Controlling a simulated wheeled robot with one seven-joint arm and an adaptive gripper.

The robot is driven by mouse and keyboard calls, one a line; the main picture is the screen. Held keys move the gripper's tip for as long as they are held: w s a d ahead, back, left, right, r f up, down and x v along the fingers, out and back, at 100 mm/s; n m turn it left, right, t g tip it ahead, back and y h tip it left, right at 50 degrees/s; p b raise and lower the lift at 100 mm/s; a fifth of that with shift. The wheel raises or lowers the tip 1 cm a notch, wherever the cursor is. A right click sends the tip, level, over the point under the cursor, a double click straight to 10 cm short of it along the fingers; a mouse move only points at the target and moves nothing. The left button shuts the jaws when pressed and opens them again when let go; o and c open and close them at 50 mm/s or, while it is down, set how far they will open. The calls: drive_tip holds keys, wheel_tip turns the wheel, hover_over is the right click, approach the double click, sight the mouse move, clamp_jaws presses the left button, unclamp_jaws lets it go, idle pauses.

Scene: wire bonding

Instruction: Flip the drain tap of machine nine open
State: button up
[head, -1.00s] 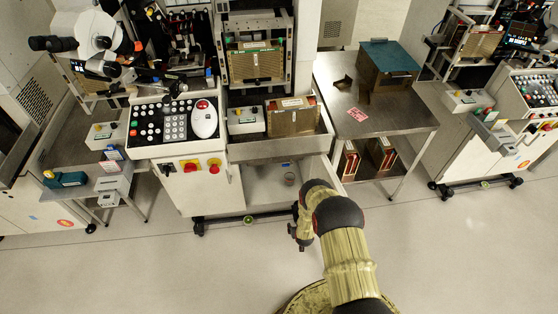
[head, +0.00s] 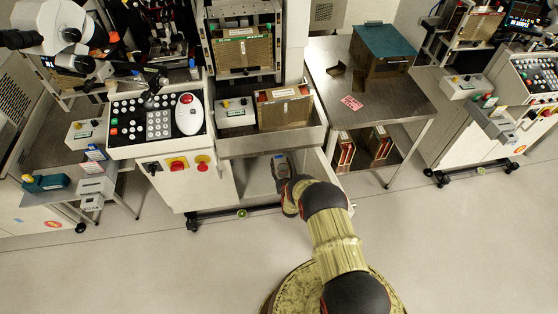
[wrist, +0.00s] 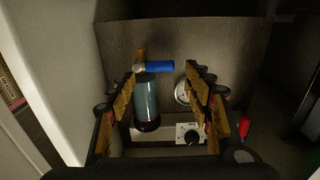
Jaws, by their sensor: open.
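The drain tap has a blue lever (wrist: 158,68) in the wrist view, lying level and pointing right from a metal and brass body (wrist: 140,68). It sits above a dark-capped cylinder with a teal clear bowl (wrist: 147,100). My gripper (wrist: 160,76) is open, with one finger on each side of the lever in the picture. Whether either finger touches it, I cannot tell. In the head view my arm reaches into the open lower bay (head: 258,180) of the middle machine. The machine's number is not readable.
A round gauge (wrist: 182,92) and a box with a black knob (wrist: 190,134) sit near the tap, partly behind the right finger. A red part (wrist: 245,127) is at right. The bay's pale side wall (wrist: 62,80) is close at left. Open floor (head: 130,260) lies in front.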

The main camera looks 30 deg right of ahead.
sight(279, 157)
drive_tip(key=shift+b+x, duration=0.5)
drive_tip(key=shift+x, duration=1.2)
drive_tip(key=shift+c, duration=0.5)
drive_tip(key=c, duration=1.1)
drive_tip(key=shift+o, duration=0.2)
drive_tip(key=shift+f, duration=0.1)
drive_tip(key=shift+s+d+f+n+b, duration=0.15)
drive_tip(key=shift+f+n, duration=0.4)
drive_tip(key=shift+n, duration=1.7)
drive_tip(key=shift+w+d+f+n+b, duration=0.1)
drive_tip(key=shift+d+f+n, duration=0.3)
drive_tip(key=shift+n, duration=1.8)
drive_tip(key=shift+s+d+f+n+b, duration=0.15)
drive_tip(key=shift+f+n, duration=0.55)
drive_tip(key=shift+n, duration=1.55)
